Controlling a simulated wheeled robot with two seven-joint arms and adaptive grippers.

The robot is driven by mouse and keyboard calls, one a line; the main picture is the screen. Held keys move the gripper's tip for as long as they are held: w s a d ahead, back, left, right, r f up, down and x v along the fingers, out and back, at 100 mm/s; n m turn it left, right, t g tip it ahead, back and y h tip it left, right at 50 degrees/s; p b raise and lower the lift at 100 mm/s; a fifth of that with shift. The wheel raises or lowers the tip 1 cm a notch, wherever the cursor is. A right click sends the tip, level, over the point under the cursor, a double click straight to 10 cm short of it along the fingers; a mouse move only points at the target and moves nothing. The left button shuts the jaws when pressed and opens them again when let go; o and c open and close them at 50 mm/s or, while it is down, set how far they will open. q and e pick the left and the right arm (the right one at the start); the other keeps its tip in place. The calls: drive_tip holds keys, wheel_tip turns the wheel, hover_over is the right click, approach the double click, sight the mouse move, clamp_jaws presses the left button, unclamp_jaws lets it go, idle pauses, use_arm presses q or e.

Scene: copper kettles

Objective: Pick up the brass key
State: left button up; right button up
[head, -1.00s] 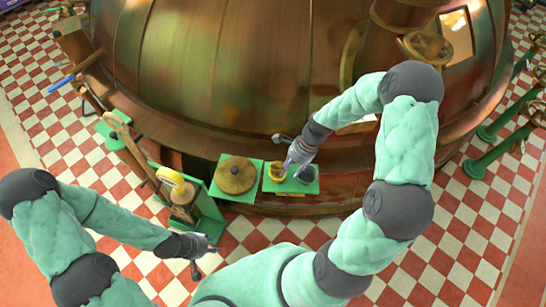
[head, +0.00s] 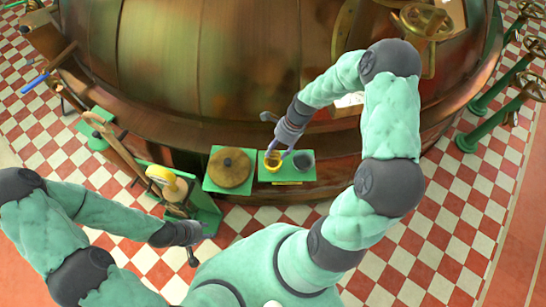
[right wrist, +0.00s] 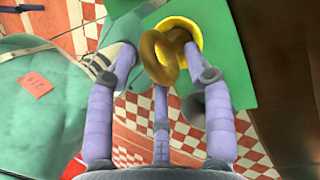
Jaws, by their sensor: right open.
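The brass key (right wrist: 158,62) shows in the right wrist view as a rounded brass loop rising from a yellow ring-shaped holder (right wrist: 188,28); its lower part is hidden. In the head view the key (head: 272,155) is small above the yellow holder (head: 272,167) on a green stand. My right gripper (right wrist: 160,75) is open, with fingers on either side of the brass loop and a third nearer the camera. I cannot tell if any finger touches it. In the head view my right gripper (head: 275,136) is over the stand. My left gripper (head: 198,243) appears open and empty, away from the key.
A dark round cup (head: 302,160) is on the same green stand. A green plate with a round brass lid (head: 229,168) is left of it. The big copper kettle (head: 240,70) rises behind. Checkered floor lies around.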

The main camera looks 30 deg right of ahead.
sight(273, 158)
drive_tip(key=b+x, duration=0.1)
drive_tip(key=x, duration=0.3)
drive_tip(key=shift+w+b, duration=0.1)
drive_tip(key=shift+b, duration=0.2)
drive_tip(key=shift+r, duration=0.1)
drive_tip(key=c, duration=0.9)
drive_tip(key=shift+a, duration=0.1)
clamp_jaws()
